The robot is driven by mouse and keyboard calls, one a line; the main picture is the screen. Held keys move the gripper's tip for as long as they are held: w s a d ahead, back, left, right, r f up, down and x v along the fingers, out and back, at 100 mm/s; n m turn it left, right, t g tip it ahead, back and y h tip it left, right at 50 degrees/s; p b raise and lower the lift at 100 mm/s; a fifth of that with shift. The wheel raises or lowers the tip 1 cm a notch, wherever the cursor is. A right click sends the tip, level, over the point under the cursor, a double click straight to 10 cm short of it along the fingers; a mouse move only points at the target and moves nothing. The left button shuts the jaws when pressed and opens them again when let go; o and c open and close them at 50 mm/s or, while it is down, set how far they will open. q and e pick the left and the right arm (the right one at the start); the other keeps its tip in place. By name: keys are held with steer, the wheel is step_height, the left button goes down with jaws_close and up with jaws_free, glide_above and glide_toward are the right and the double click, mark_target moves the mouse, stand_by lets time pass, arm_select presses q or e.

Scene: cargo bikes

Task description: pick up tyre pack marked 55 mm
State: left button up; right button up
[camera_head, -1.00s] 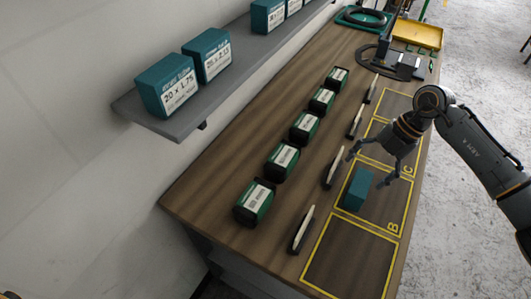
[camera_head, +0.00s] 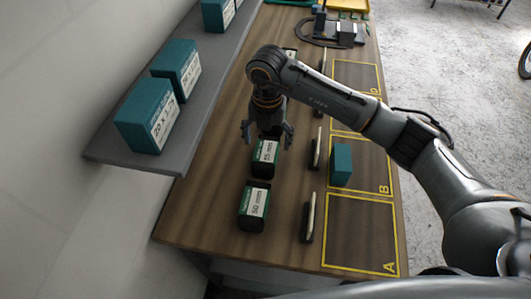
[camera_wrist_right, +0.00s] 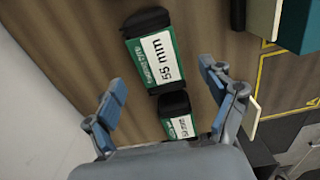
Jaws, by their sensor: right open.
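The tyre pack marked 55 mm (camera_head: 263,157) is a black and green block with a white label, lying in the row on the wooden bench. It also shows in the right wrist view (camera_wrist_right: 158,55), its label readable, at the upper middle. My right gripper (camera_head: 267,140) is open and empty, pointing down by the far end of this pack and apart from it. In the right wrist view its two fingers (camera_wrist_right: 162,78) are spread, with the pack beyond the tips. My left gripper is not in view.
A pack marked 50 mm (camera_head: 254,206) lies nearer in the row. Dark upright holders (camera_head: 308,218) stand right of the row. A teal box (camera_head: 341,163) stands in bay B. A grey shelf (camera_head: 182,134) with teal boxes overhangs at left. Bay A (camera_head: 360,232) is empty.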

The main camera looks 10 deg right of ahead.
mark_target(266, 150)
steer(key=shift+a+f, duration=0.1)
steer(key=shift+f, duration=0.55)
steer(key=shift+a+f, duration=0.1)
steer(key=shift+f, duration=0.4)
step_height(266, 150, down, 4)
steer(key=p, duration=0.2)
steer(key=shift+w+f+p, duration=0.15)
steer(key=shift+f+p, duration=0.05)
steer(key=shift+p, duration=0.1)
steer(key=shift+f, duration=0.35)
steer(key=c, duration=0.5)
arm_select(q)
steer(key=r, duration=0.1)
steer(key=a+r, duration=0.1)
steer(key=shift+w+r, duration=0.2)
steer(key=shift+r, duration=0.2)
arm_select(e)
steer(key=shift+r, duration=0.1)
steer(key=c, duration=1.2)
steer(key=shift+w+r, duration=0.1)
